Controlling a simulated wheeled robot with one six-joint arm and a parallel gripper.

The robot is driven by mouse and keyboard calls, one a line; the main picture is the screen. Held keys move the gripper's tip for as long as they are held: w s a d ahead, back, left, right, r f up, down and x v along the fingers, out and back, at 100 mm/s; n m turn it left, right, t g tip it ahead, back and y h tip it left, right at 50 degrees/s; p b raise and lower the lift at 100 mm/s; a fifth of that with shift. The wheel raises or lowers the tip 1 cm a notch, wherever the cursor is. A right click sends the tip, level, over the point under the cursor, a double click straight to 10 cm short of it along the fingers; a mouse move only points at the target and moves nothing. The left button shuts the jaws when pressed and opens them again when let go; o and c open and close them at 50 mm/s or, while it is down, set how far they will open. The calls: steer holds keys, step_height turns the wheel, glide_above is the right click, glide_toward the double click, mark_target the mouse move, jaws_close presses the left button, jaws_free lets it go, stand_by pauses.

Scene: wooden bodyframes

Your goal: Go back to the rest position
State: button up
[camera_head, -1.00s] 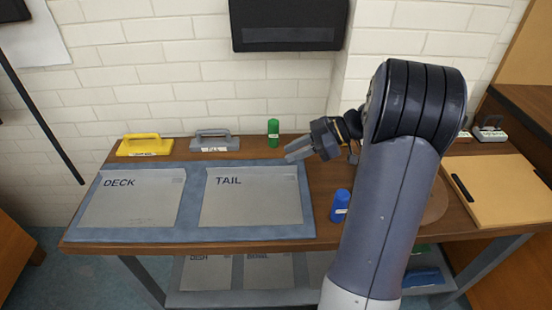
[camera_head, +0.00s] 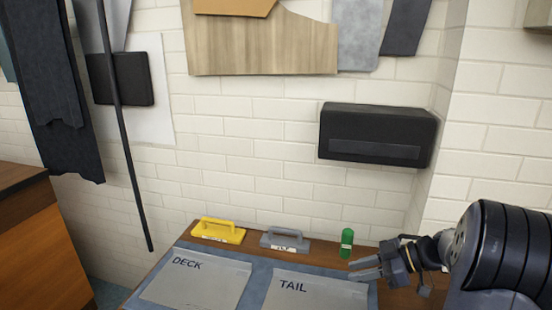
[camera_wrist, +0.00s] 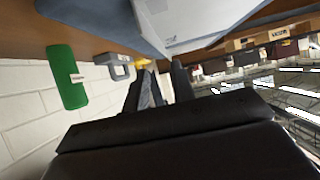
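My gripper (camera_head: 356,269) is at the lower right of the head view, above the right side of the workbench and just in front of the green cylinder (camera_head: 347,242). Its two fingers stand apart with nothing between them. The wrist view shows the gap between the fingers (camera_wrist: 163,82). The green cylinder (camera_wrist: 66,77) also shows at the left of the wrist view, apart from the fingers. My arm comes in from the right edge of the head view.
A grey mat with panels labelled DECK (camera_head: 195,281) and TAIL (camera_head: 300,292) lies on the bench. A yellow-handled tool (camera_head: 218,231) and a grey-handled one (camera_head: 285,240) stand at the back edge. A black box (camera_head: 376,135) hangs on the brick wall.

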steer(key=x, duration=0.7)
steer(key=shift+a+f, duration=0.1)
steer(key=shift+a, duration=0.1)
steer(key=shift+r, duration=1.7)
